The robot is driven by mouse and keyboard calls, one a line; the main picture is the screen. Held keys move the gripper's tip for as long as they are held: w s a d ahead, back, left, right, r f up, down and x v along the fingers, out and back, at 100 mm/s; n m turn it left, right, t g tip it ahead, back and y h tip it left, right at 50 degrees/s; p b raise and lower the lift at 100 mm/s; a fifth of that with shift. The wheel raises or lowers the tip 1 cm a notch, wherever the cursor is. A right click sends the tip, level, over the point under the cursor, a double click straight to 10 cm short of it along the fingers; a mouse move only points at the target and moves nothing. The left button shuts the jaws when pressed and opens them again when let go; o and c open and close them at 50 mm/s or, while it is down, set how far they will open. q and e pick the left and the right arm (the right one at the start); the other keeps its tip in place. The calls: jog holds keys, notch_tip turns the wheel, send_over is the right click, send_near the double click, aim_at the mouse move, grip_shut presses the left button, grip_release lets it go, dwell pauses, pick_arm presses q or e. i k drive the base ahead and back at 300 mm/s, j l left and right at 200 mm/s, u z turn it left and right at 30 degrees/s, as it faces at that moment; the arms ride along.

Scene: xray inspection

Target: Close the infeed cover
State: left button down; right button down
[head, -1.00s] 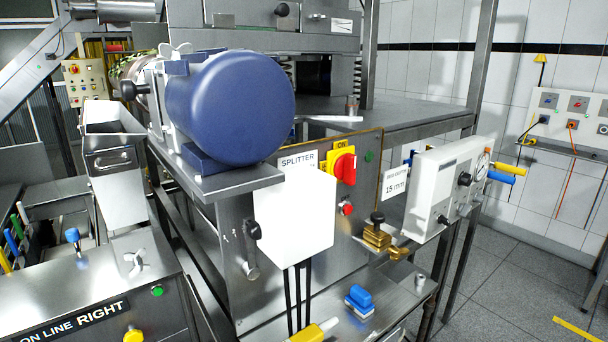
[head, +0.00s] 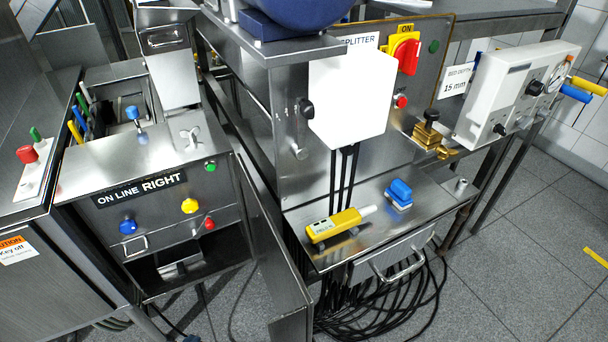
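No part carries a readable infeed cover label, so I cannot tell for certain which part it is. A steel panel with a small bar handle (head: 165,60) stands up at the top left, behind the ON LINE RIGHT cabinet (head: 250,168). Beside it is an open steel recess (head: 112,80) with several coloured handles. A flat steel panel (head: 268,235) stands out from the cabinet's right side, like an open door; its hinge is not clear. Neither of my grippers is in view.
The splitter bench (head: 300,225) holds a yellow handheld device (head: 333,226) and a blue-handled block (head: 399,193). Black cables (head: 400,300) hang and coil on the floor beneath it. A white gauge box (head: 500,95) juts out at right. The tiled floor (head: 510,260) at right is clear.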

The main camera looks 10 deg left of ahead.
aim_at(294, 303)
jog(key=k, duration=0.45)
jog(key=k+u, duration=0.1)
jog(key=u, duration=0.4)
jog(key=k+u, duration=0.1)
jog(key=u, duration=0.4)
jog(key=l+u, duration=0.2)
jog(key=u, duration=0.15)
jog(key=l+u, duration=0.2)
jog(key=u, duration=0.2)
jog(key=k+l, duration=0.1)
jog(key=l, duration=1.9)
jog(key=k+u, duration=0.05)
